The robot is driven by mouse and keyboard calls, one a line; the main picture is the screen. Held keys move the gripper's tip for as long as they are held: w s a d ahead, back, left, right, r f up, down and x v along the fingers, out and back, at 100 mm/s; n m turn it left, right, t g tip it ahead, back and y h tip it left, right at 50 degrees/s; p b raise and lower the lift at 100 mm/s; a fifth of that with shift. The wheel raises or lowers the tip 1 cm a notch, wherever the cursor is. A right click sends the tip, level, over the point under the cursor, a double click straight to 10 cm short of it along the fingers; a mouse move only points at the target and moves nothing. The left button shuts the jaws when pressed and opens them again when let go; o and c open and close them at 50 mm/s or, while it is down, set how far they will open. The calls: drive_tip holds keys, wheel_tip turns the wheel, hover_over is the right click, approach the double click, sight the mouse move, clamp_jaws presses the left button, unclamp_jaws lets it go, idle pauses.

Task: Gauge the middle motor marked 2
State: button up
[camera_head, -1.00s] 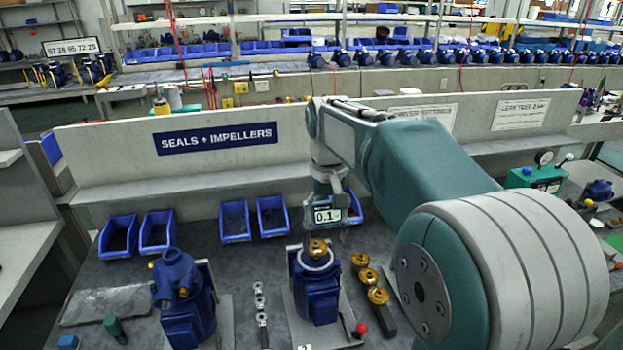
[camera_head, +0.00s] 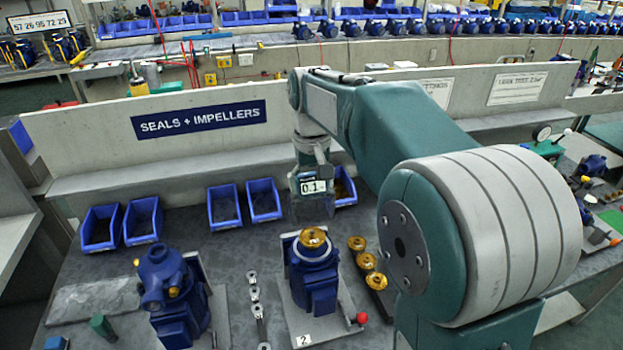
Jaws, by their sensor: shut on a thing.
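The middle motor (camera_head: 314,284) is blue and stands upright on a grey plate bearing a white tag marked 2 (camera_head: 303,341). A brass impeller (camera_head: 313,236) sits on its pale top ring. My gripper (camera_head: 312,172) is above and slightly behind the motor and is shut on a small gauge (camera_head: 314,187). A visible gap separates the gauge from the impeller. The fingertips are small and partly hidden by the gauge.
Another blue motor (camera_head: 172,290) stands to the left. Metal rings (camera_head: 254,293) lie between the motors. Brass impellers (camera_head: 357,244) sit in a row to the right, near a red-knobbed lever (camera_head: 361,318). Blue bins (camera_head: 224,206) line the back. A low wall (camera_head: 90,150) stands behind.

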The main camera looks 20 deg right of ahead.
drive_tip(key=shift+f, duration=4.5)
drive_tip(key=shift+s+f, duration=0.1)
drive_tip(key=o, duration=1.1)
drive_tip(key=shift+r, duration=4.5)
drive_tip(key=shift+s, duration=0.1)
